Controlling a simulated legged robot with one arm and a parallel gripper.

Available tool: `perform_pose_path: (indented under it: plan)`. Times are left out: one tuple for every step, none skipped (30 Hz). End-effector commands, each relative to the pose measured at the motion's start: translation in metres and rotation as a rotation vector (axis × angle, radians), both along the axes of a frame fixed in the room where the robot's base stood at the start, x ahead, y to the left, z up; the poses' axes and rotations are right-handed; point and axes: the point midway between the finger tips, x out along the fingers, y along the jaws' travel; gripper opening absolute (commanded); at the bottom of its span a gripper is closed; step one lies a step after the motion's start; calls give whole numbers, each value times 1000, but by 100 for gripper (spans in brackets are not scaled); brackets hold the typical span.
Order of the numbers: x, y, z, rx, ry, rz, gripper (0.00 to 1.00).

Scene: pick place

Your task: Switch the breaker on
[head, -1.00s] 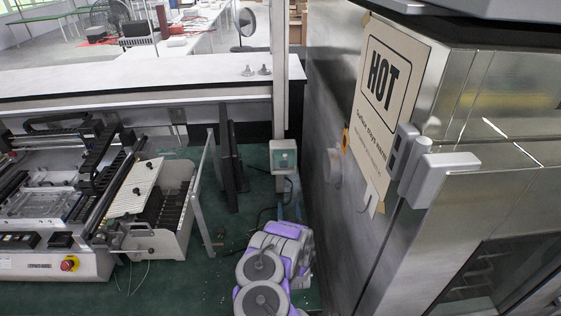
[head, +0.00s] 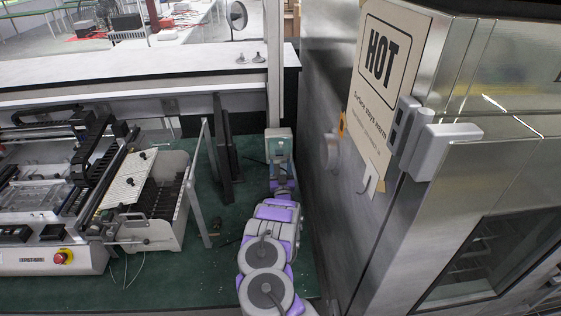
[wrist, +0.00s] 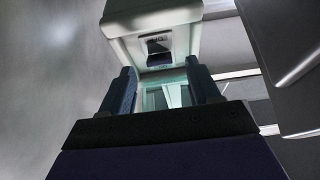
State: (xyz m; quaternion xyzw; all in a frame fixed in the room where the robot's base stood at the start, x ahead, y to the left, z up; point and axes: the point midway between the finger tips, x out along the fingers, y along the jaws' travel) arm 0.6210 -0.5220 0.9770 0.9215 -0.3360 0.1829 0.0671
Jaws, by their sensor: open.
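The breaker box (head: 279,146) is a small pale green-grey box on the post at the back of the green bench. In the wrist view the breaker box (wrist: 152,28) is large at the top, with a dark switch (wrist: 159,46) in a recess on its face. My gripper (wrist: 166,76) is open, its two dark blue fingers apart just below the box, with the switch above and between the tips. I cannot tell whether a finger touches the box.
A steel oven with a HOT sign (head: 390,60) and a protruding grey handle (head: 440,148) stands close on the right. A machine with a white plate (head: 128,180) and a red emergency button (head: 62,257) is on the left. Dark upright bars (head: 226,150) stand left of the box.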

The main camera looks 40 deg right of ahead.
Motion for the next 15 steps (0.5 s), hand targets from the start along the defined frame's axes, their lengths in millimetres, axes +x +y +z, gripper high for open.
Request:
perform_pose_path:
  plan:
    - [6,-5,4,-3,-4,0,62]
    - [8,-8,4,-3,-2,0,62]
    - [11,-11,5,-2,0,1,62]
    - [13,-13,5,0,0,1,62]
    - [15,-16,5,2,0,2,62]
    - [17,-20,6,3,-1,1,62]
    - [19,-22,7,3,-1,0,62]
    - [20,-24,8,3,-2,-1,62]
    - [21,-25,9,6,-1,-1,62]
    - [22,-27,9,6,-1,-1,62]
    - [22,-27,9,6,0,-1,62]
    - [23,-28,9,7,-1,-1,62]
    - [23,-28,9,7,-1,-1,62]
    - [23,-28,10,6,0,-1,62]
    - [24,-27,10,6,0,-1,62]
